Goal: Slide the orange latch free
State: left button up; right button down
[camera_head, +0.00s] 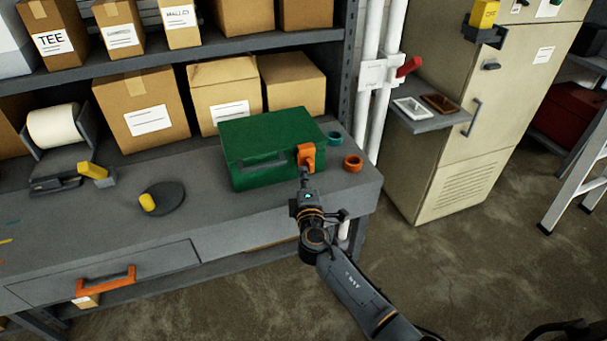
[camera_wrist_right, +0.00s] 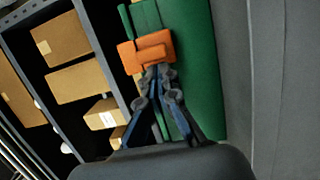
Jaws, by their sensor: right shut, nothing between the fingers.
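A green case (camera_head: 262,150) stands on the grey workbench, its lid down. The orange latch (camera_head: 306,154) sits on the case's right front side. In the right wrist view the latch (camera_wrist_right: 128,56) is a block with a raised bar, against the green case wall (camera_wrist_right: 197,60). My right gripper (camera_head: 305,176) is at the latch, its fingers together at the latch's lower edge. It also shows in the right wrist view (camera_wrist_right: 158,72), with nothing held between the fingertips. Whether the fingertips touch the latch is hard to tell. My left gripper is not in view.
A teal ring (camera_head: 334,138) and an orange ring (camera_head: 353,163) lie right of the case. A dark round pad with a yellow piece (camera_head: 147,202) lies to the left. Cardboard boxes (camera_head: 141,108) stand behind. The bench top (camera_head: 205,220) in front is clear.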

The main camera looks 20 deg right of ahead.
jog(key=d+b, duration=0.1)
jog(key=d, duration=0.3)
jog(key=shift+d, duration=0.6)
jog(key=shift+w, duration=0.1)
